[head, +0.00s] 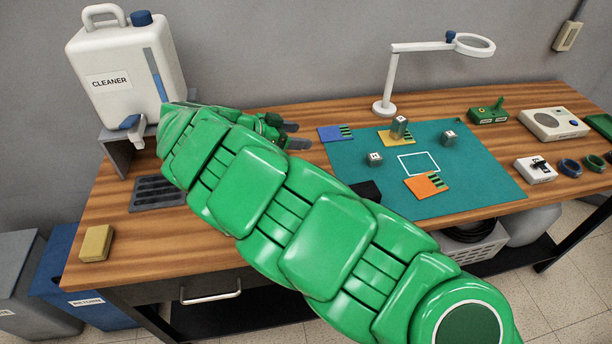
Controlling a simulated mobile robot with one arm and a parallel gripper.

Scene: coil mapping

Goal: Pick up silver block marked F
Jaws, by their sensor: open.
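Three small silver blocks are on the teal mat (470,185): one (399,125) on or at the edge of the yellow card (385,137), one (448,138) to its right, and one (374,159) nearer and to the left. Their marks are too small to read, so I cannot tell which is marked F. My gripper (297,136) is open, its two dark fingers pointing right above the left part of the table, left of the mat and apart from the blocks. My green arm crosses the front of the table and hides part of it.
Blue (330,134) and orange (427,186) cards lie on the mat by a white square outline (418,163). A magnifier lamp (387,80) stands behind. Devices stand at right. A cleaner jug (125,70) and yellow sponge (97,243) are at left.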

